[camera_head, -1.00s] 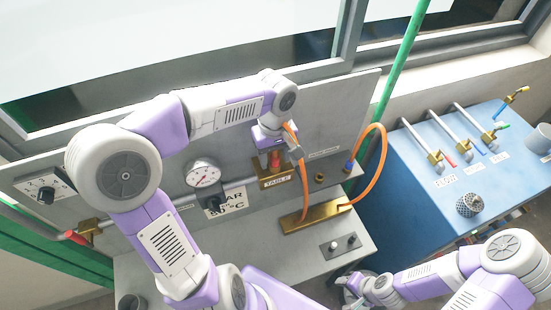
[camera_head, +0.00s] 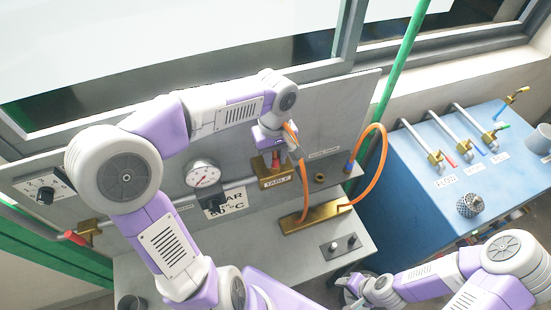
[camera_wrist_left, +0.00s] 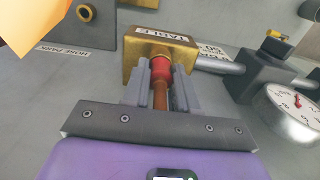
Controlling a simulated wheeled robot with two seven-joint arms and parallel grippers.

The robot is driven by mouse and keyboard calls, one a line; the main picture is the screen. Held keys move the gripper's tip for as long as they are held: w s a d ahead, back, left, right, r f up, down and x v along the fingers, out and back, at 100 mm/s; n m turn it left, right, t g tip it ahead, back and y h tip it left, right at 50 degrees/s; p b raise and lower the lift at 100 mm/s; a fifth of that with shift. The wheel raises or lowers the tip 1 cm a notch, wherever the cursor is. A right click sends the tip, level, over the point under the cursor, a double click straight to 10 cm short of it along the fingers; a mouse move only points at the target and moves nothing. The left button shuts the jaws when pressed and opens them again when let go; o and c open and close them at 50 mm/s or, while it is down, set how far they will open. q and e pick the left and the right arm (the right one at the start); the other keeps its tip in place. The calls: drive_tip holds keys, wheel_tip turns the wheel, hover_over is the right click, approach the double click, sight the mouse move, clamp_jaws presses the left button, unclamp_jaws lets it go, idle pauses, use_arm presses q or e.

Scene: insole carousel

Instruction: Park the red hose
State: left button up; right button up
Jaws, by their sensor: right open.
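The red hose is an orange hose (camera_head: 303,185) with a red end piece (camera_wrist_left: 161,84), which also shows partly in the head view (camera_head: 276,158). That end sits at the brass block labelled TABLE (camera_head: 275,182); the block also shows in the left wrist view (camera_wrist_left: 170,42). My left gripper (camera_wrist_left: 162,75) has its fingers closed against both sides of the red end, with hose running back between them. The hose loops down to a brass bar (camera_head: 312,218). A HOSE PARK label (camera_wrist_left: 62,52) is on the panel. My right gripper (camera_head: 352,288) is low, away from the hose.
A brass ring port (camera_head: 320,178) lies right of the TABLE block. A second orange hose length (camera_head: 381,150) arches from a blue fitting (camera_head: 349,167). A gauge (camera_head: 203,174) stands left. A blue bench (camera_head: 420,170) with taps and a metal strainer (camera_head: 470,204) is at right.

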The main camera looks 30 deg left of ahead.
use_arm(q)
clamp_jaws()
drive_tip(key=shift+r, duration=0.15)
drive_tip(key=shift+r+p, duration=2.4)
drive_tip(key=shift+r, duration=0.5)
wheel_tip(320, 180, up, 5)
drive_tip(key=p, duration=0.3)
drive_tip(key=shift+f+p, duration=0.15)
drive_tip(key=shift+p, duration=0.25)
wheel_tip(320, 180, up, 2)
drive_tip(key=shift+r+p, duration=0.15)
drive_tip(key=shift+p, duration=0.6)
